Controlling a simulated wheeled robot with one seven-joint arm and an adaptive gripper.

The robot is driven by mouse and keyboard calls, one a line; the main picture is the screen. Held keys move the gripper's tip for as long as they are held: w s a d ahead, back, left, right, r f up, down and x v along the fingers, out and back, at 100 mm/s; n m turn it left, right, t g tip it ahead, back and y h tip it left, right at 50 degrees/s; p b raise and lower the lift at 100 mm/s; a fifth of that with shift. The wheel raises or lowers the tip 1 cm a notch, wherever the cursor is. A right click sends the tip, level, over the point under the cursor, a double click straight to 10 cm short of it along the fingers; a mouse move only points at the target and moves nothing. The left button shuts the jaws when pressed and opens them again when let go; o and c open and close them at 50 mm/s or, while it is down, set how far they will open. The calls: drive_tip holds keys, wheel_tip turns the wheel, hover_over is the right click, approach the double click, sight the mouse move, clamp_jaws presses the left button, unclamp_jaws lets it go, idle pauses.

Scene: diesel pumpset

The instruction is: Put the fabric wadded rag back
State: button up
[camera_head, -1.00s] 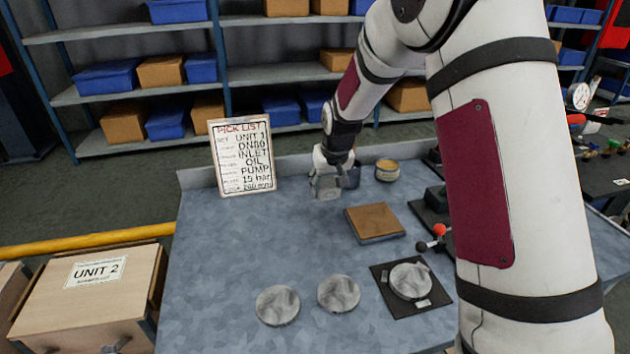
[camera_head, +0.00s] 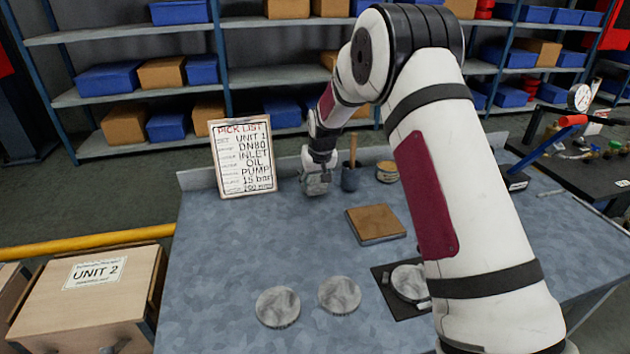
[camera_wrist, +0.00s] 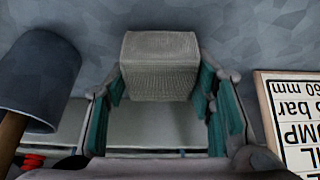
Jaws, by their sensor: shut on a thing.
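The fabric wadded rag (camera_wrist: 160,62) is a grey woven block between my gripper's teal finger pads in the wrist view. My gripper (camera_head: 316,184) is shut on it. In the head view the rag (camera_head: 315,187) shows as a small grey shape at the fingertips, at the back of the blue-grey bench (camera_head: 225,255), between the pick list board and a dark cup. I cannot tell whether the rag touches the bench top.
The pick list board (camera_head: 243,157) stands left of my gripper. The dark cup (camera_head: 349,178) with a wooden handle is close on its right, with a tin (camera_head: 387,171) beyond. A brown-topped block (camera_head: 375,222) and grey discs (camera_head: 339,294) lie nearer. The bench's left front is clear.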

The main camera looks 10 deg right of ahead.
drive_tip(key=shift+f, duration=0.15)
drive_tip(key=o, duration=1.2)
